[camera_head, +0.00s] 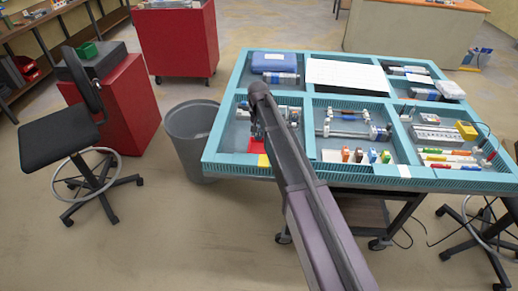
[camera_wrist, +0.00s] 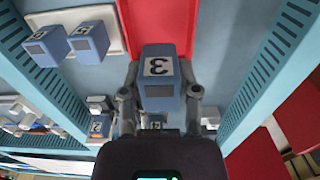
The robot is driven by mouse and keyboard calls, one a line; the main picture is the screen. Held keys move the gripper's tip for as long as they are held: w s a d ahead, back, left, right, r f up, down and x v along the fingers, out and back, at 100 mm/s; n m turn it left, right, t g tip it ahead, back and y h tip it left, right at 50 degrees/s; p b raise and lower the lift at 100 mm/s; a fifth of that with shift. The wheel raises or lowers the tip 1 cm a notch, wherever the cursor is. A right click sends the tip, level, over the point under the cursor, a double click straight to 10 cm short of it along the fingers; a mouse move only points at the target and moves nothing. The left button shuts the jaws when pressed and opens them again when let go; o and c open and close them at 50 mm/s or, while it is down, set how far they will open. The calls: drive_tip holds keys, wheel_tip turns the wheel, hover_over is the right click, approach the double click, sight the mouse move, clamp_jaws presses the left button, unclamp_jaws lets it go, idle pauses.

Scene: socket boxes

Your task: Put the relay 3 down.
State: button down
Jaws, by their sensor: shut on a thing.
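Relay 3 is a blue-grey block (camera_wrist: 158,88) with a white label bearing a black 3, seen in the middle of the wrist view. My gripper (camera_wrist: 160,93) is shut on it, with one finger at each side. Beyond the relay lies a red surface (camera_wrist: 158,25); the block overlaps its near edge in the picture, and I cannot tell whether they touch. In the head view the red patch (camera_head: 256,146) shows in the near-left compartment of the table, and my arm hides most of the gripper and the relay.
Teal compartment walls (camera_wrist: 290,45) rise on both sides. Other compartments of the teal-framed table (camera_head: 225,165) hold several parts. A grey bin (camera_head: 190,125) stands left of it.

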sight(258, 138)
drive_tip(key=shift+f+b, duration=1.2)
drive_tip(key=shift+f, duration=0.4)
drive_tip(key=shift+f+b, duration=1.9)
drive_tip(key=shift+f, duration=0.15)
drive_tip(key=c, duration=0.6)
unclamp_jaws()
wheel_tip(258, 138, up, 12)
drive_tip(key=p, duration=1.2)
drive_tip(key=shift+r, duration=0.2)
